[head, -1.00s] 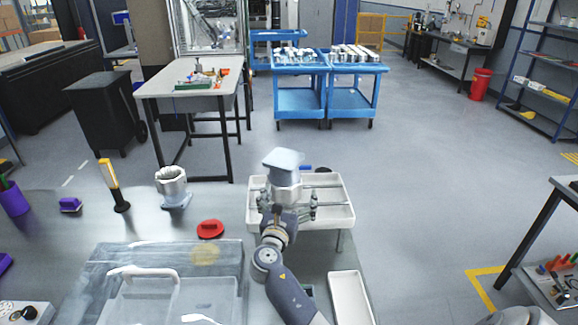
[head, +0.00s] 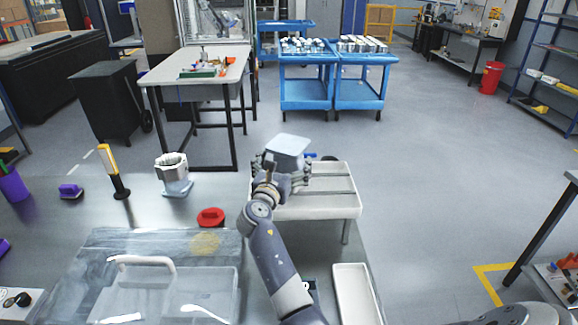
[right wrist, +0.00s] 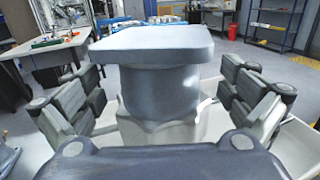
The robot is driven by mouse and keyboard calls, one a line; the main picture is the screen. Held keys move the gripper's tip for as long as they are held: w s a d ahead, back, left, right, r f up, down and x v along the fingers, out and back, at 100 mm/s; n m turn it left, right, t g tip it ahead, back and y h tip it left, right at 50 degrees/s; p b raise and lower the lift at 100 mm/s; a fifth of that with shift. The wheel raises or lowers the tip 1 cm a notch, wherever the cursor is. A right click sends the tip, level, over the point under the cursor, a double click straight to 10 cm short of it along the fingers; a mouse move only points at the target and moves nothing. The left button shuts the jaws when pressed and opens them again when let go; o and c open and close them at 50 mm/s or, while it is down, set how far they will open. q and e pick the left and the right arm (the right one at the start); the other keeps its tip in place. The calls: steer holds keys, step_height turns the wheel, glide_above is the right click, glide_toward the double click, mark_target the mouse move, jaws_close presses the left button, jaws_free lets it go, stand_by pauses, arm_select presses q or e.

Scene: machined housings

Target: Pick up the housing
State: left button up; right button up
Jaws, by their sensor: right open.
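A grey metal housing (head: 287,146) with a square flange on top stands at the white tray (head: 340,208) in the head view. My right gripper (head: 281,172) is open there, with its fingers around the housing's upper part. In the right wrist view, the housing (right wrist: 160,88) fills the middle between the spread fingers, under its wide flange. Gaps show on both sides, so the fingers look apart from it. The housing's base is partly hidden by the gripper. A second housing (head: 172,178) stands on the table at the left, flange down. My left gripper is out of view.
A red round part (head: 210,217) lies on the table near a clear-lidded box (head: 160,285). A yellow-handled tool (head: 113,172) stands at the left. A long white tray (head: 352,290) lies at the front right. Blue carts (head: 305,92) stand farther back.

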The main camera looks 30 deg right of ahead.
steer(key=shift+f+b+x, duration=0.25)
steer(key=shift+b+x, duration=0.3)
steer(key=shift+x, duration=0.6)
steer(key=shift+w+d, duration=0.3)
steer(key=shift+r, duration=0.1)
steer(key=shift+s, duration=0.1)
steer(key=shift+a, duration=0.1)
steer(key=c, duration=1.8)
steer(key=shift+r, duration=0.2)
steer(key=shift+c, duration=0.9)
